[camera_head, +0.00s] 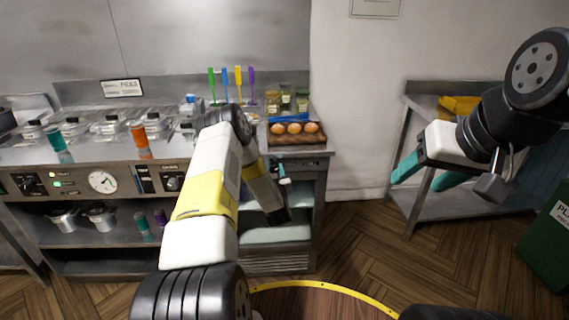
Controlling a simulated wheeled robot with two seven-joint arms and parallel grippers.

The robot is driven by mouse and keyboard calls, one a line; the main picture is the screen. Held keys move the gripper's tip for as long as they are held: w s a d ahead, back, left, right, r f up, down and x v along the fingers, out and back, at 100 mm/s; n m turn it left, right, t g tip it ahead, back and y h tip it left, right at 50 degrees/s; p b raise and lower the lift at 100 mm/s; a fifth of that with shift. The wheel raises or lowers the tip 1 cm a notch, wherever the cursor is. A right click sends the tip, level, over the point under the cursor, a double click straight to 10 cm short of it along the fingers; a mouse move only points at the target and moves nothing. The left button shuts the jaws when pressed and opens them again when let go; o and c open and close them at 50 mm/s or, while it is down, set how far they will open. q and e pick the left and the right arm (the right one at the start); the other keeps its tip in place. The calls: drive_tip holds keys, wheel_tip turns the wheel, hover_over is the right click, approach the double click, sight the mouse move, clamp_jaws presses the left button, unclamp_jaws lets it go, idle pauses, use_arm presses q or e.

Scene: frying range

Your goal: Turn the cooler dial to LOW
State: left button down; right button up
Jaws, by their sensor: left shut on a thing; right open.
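My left arm reaches up from the bottom middle and bends down at its elbow to the cabinet (276,262) with a slatted vent under the counter's right end. My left gripper (284,181), small and partly hidden by my forearm, is at the upper front of this cabinet. It is shut on what appears to be the cooler dial. The dial is hidden, so its setting cannot be read. My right gripper (428,180) is open and empty, in the air at the right, its teal fingers apart and pointing down-left.
Another black knob (172,184) and a round gauge (103,181) sit on the counter's front panel. A tray with eggs (295,128) stands above the cabinet. A steel side table (465,199) is behind my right gripper. A green bin (547,237) is far right.

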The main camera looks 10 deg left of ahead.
use_arm(q)
drive_tip(key=n, duration=0.5)
drive_tip(key=shift+a+n, duration=0.15)
drive_tip(key=shift+n, duration=0.15)
drive_tip(key=n, duration=0.5)
drive_tip(key=shift+a+f+n, duration=0.1)
drive_tip(key=shift+f+n, duration=0.05)
drive_tip(key=shift+n, duration=0.25)
drive_tip(key=c, duration=0.9)
unclamp_jaws()
